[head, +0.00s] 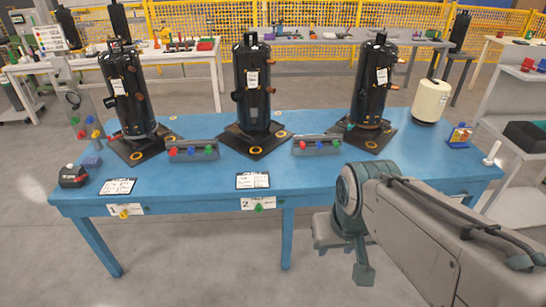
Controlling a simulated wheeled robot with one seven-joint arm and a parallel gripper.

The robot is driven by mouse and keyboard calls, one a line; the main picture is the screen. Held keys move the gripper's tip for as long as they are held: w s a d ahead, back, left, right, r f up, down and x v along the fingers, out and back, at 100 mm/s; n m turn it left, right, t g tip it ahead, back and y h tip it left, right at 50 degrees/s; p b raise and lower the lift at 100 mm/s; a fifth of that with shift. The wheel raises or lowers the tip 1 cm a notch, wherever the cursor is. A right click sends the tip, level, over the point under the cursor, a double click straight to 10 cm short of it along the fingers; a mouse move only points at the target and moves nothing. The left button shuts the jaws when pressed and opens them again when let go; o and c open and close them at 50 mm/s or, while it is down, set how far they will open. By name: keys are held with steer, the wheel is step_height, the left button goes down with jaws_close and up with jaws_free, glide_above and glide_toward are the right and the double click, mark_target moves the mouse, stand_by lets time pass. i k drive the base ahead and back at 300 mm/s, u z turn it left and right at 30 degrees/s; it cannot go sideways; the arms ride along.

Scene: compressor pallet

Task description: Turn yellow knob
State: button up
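A small yellow knob (124,214) sits on the front edge of the blue table (210,192), at the white label marked 1, left of centre. A green knob (258,208) sits on the same edge at the label marked 2. My arm reaches in from the lower right. The end of it, with my gripper (362,272), hangs in front of the table's right half, well right of the yellow knob and apart from it. The fingers are small and partly hidden by the arm, so I cannot tell if they are open.
Three black compressors (252,85) stand on dark base plates on the table. Two grey trays with coloured knobs (193,150) lie between them. A cream cylinder (431,100) stands at the right. A white shelf (500,125) is beside the table. The floor in front is clear.

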mark_target(124, 214)
steer(key=u, duration=1)
steer(key=i, duration=1.3)
steer(key=u, duration=0.35)
steer(key=i, duration=0.6)
steer(key=u, duration=0.45)
